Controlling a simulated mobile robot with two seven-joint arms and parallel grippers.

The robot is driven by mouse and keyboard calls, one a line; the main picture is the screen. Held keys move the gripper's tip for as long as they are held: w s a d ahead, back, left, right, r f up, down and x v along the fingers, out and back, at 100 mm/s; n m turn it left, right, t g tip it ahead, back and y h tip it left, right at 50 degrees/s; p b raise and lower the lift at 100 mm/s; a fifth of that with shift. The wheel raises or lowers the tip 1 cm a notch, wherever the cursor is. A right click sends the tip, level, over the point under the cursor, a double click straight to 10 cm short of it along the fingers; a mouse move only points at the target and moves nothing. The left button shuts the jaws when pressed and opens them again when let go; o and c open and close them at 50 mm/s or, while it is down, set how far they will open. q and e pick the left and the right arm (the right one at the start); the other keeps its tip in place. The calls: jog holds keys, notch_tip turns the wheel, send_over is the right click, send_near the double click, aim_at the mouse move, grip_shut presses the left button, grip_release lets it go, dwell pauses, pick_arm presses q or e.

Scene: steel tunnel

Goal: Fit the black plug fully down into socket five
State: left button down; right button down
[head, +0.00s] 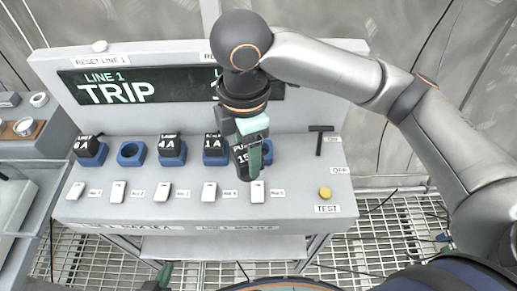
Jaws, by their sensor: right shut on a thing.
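My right gripper (254,160) reaches down from above, over the right end of the row of sockets. It is shut on the black plug (241,161), which has a white-lettered label on its face. Socket five (267,153) is blue and sits above the switch marked No. 5. The gripper and plug hide most of it, so I cannot tell whether the plug is in it or just above it. My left gripper (164,275) shows only as a green tip at the bottom edge; its jaws are not clear.
Other blue sockets hold black plugs: 6A (88,146), 4A (170,144) and 1A (213,144). The second socket (131,153) is empty. White switches (163,191) line the front. A black T-handle (320,139) and yellow test button (325,193) stand at right. The sign (115,88) reads LINE 1 TRIP.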

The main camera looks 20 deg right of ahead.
jog(key=shift+w+d+f, duration=1)
jog(key=shift+w+f, duration=0.95)
jog(key=shift+f, duration=0.15)
jog(key=shift+w+d+f, duration=1.05)
jog(key=shift+w+f, duration=0.85)
jog(key=shift+f, duration=0.2)
jog(key=shift+w+d+f, duration=1)
jog(key=shift+w+f, duration=0.95)
jog(key=shift+f, duration=0.15)
jog(key=shift+f, duration=0.1)
jog(key=shift+c, duration=0.6)
grip_release()
notch_tip(320, 180, up, 12)
